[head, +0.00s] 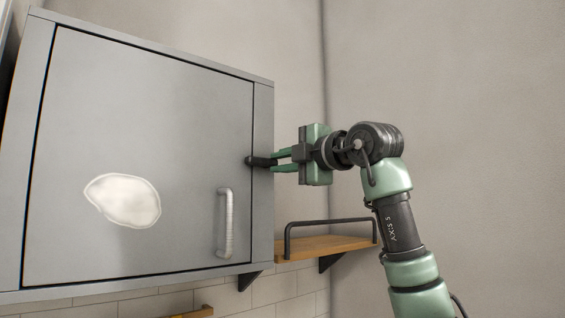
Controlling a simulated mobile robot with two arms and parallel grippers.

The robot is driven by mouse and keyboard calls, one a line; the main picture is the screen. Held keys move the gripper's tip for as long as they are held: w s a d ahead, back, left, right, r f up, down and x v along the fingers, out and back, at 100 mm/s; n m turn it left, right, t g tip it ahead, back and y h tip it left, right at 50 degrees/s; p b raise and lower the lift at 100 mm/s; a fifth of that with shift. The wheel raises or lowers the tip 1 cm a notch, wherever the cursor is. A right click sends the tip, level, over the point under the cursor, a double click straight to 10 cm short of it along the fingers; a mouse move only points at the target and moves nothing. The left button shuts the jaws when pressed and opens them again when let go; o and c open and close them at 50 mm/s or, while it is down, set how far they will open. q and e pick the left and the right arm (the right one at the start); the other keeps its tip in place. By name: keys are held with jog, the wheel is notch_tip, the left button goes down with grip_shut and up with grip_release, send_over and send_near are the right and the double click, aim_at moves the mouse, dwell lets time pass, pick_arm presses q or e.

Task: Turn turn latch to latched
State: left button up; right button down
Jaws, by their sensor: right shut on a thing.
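The turn latch (256,161) is a small black piece on the right frame of a grey wall cabinet, at the edge of its door (150,130). It lies about level, and its left end reaches to the door's right edge. My right gripper (277,161) comes from the right and its green fingers are shut on the latch's right part, which they partly hide. The door looks closed, flush with the frame. A light vertical handle (225,222) is on the door's lower right. My left gripper is not in view.
A wooden wall shelf (325,247) with a black rail is below and right of the cabinet, under my right gripper. A whitish oval patch (124,201) is on the door. The wall (450,70) to the right is bare, with free room around my arm.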

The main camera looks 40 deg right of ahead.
jog(key=c, duration=1.5)
grip_release()
jog(key=shift+r, duration=0.15)
jog(key=shift+o, duration=0.7)
jog(key=shift+w+a, duration=0.1)
jog(key=shift+w, duration=0.2)
jog(key=s+b, duration=0.3)
jog(key=s, duration=0.5)
jog(key=shift+d, duration=0.3)
jog(key=shift+w, duration=0.1)
